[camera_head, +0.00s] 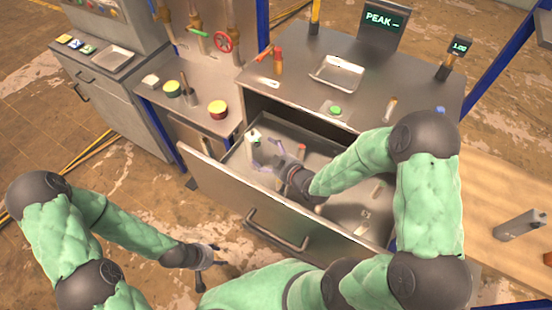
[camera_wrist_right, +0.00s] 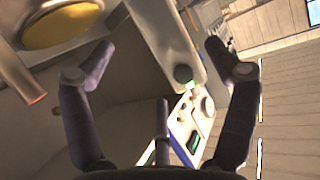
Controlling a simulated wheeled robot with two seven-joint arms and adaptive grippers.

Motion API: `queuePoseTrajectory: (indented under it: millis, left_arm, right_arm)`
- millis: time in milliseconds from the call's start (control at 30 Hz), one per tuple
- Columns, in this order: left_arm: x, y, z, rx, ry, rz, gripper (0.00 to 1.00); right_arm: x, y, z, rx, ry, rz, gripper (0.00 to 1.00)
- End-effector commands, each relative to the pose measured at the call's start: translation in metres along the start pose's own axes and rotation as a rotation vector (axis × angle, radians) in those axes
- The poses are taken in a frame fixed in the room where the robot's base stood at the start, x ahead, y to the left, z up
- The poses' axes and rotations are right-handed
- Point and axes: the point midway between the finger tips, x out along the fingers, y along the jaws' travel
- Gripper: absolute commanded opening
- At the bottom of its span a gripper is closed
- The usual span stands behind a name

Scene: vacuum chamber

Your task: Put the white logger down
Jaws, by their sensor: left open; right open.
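The white logger (camera_head: 254,136) is a small pale block at the left end of the open drawer (camera_head: 215,181) in the head view. My right gripper (camera_head: 266,154) is open inside the drawer, beside the logger. My left gripper (camera_head: 212,258) is open and empty, low in front of the drawer.
The bench top above the drawer holds a metal tray (camera_head: 337,73), a green button (camera_head: 335,110) and a PEAK screen (camera_head: 384,20). Small items lie in the drawer's right part. A side shelf (camera_head: 190,119) holds round containers. My right forearm reaches over the drawer.

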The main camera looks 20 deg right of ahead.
Motion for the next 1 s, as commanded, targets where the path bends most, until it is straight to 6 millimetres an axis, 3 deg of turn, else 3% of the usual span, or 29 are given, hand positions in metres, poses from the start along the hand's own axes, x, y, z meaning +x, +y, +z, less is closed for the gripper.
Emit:
queuePoseTrajectory:
  millis: [100,300,733,867,1000]
  left_arm:
    - [-0.003,0.001,0.0,0.0,0.0,0.0,0.51]
    - [-0.004,0.002,0.0,0.0,0.0,0.0,0.51]
    - [-0.005,0.002,0.0,0.0,0.0,0.0,0.51]
    - [-0.018,0.006,0.001,0.0,0.0,0.0,0.51]
    - [-0.046,0.017,0.002,0.0,0.0,0.0,0.51]
  right_arm:
    - [-0.02,0.001,-0.001,0.001,-0.001,0.003,0.87]
    - [-0.039,0.001,0.0,0.0,0.0,0.001,0.87]
    - [-0.043,0.0,-0.001,0.0,0.0,-0.001,0.87]
    - [-0.048,0.0,-0.013,0.0,0.0,0.0,0.87]
    - [-0.059,0.0,-0.042,0.0,0.0,0.0,0.87]
